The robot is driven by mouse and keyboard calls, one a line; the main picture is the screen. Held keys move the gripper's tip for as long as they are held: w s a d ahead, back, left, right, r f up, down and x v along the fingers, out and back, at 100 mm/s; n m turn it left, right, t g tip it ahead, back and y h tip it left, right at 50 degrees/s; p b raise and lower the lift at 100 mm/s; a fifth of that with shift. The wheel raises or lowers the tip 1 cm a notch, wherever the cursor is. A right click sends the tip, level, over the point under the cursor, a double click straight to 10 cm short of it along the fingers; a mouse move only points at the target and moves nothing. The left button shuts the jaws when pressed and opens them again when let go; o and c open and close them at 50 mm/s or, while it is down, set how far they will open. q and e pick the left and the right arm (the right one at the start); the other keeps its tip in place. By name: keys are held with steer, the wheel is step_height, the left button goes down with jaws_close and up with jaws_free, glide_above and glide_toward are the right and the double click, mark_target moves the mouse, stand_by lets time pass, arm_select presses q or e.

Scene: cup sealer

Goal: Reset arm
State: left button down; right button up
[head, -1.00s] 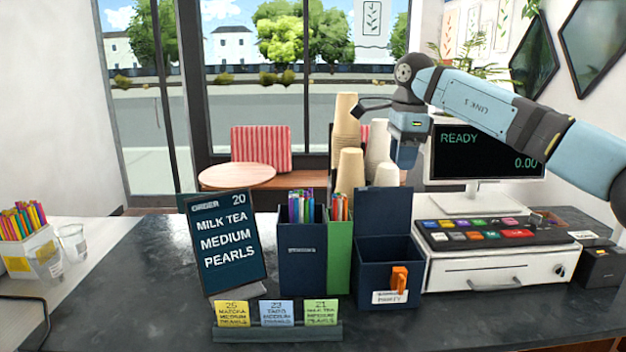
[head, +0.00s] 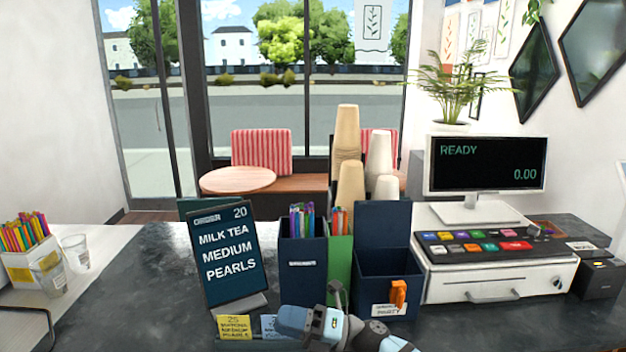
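My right gripper (head: 338,292) shows at the bottom centre of the head view, in front of the dark blue bins. Only part of it and its wrist shows, and I cannot tell whether its fingers are open or shut. No held object is visible at it. My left gripper is not in view.
An order sign (head: 228,256) stands left of the blue straw bin (head: 303,266) and an open dark box (head: 388,277). A cash register (head: 498,271) stands right, paper cup stacks (head: 347,140) behind. My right arm hides part of the note holder.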

steer(key=s+d+f+m+t+h+p, duration=0.1)
steer(key=s+d+f+m+t+h, duration=0.45)
steer(key=m, duration=0.85)
steer(key=s+d+f+m+t+h+p, duration=0.1)
steer(key=s+d+f+m+t+h, duration=0.2)
steer(key=d+f+m+t+h, duration=0.55)
steer(key=s+d+f+m+g+h, duration=0.2)
steer(key=s+d+f+m, duration=0.3)
steer(key=s, duration=0.4)
steer(key=s+d+f+m+g+h+p, duration=0.1)
steer(key=s+d+f+m, duration=0.4)
steer(key=m, duration=0.5)
steer(key=s+f+g, duration=0.1)
steer(key=s+f, duration=0.1)
steer(key=s, duration=0.1)
steer(key=shift+s+d+h+p, duration=0.15)
steer(key=shift+s+h+p, duration=0.15)
steer(key=shift+s+h, duration=0.1)
